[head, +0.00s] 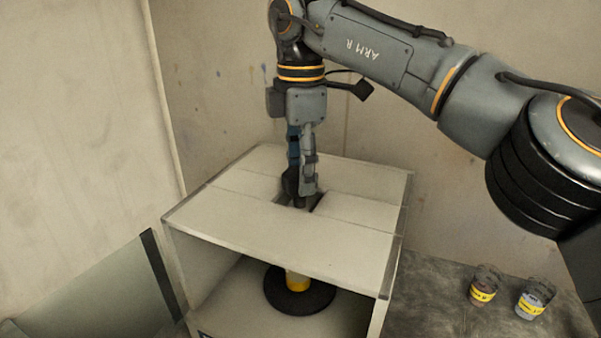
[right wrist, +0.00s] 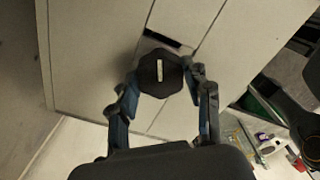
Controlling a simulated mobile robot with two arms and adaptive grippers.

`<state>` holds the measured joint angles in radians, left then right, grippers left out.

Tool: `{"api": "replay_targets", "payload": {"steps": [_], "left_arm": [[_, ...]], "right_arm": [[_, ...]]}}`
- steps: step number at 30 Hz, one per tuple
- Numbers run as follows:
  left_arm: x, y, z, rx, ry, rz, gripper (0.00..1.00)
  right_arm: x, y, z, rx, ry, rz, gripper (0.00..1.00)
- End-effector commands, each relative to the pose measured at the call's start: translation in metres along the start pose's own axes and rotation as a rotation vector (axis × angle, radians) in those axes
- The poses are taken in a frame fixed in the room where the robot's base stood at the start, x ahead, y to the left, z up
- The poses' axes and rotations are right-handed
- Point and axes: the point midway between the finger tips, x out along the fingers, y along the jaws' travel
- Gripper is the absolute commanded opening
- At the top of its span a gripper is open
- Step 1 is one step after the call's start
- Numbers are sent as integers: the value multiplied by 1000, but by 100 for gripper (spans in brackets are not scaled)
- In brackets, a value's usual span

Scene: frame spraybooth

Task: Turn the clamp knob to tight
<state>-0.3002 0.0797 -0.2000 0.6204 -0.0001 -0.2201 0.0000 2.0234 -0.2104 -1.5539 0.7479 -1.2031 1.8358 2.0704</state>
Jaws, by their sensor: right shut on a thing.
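The clamp knob is a dark, many-sided knob (right wrist: 160,74) with a pale line on its top, seen in the right wrist view. It sits at the top panel of a pale box-shaped booth (head: 240,235), beside a dark slot. My right gripper (head: 302,200) points straight down onto the top panel. In the right wrist view its two fingers (right wrist: 158,80) are shut on the knob from both sides. In the head view the fingers largely hide the knob. My left gripper is not in view.
Inside the open-fronted booth, a yellow object (head: 297,281) stands on a round black disc (head: 280,298). Two small cups with yellow labels, one brown (head: 483,289) and one grey-blue (head: 534,300), stand on the bench at right. Walls (head: 230,90) rise behind and at left.

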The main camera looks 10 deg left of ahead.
Motion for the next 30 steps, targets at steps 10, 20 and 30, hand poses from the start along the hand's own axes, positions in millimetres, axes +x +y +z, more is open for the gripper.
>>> {"api": "replay_targets", "payload": {"steps": [10, 20, 30], "left_arm": [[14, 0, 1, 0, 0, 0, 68], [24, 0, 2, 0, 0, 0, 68], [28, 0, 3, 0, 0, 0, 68]], "right_arm": [[0, 0, 1, 331, -1, 5, 17], [0, 0, 1, 585, -1, 5, 17], [-1, -1, 1, 719, 1, 4, 17]]}}
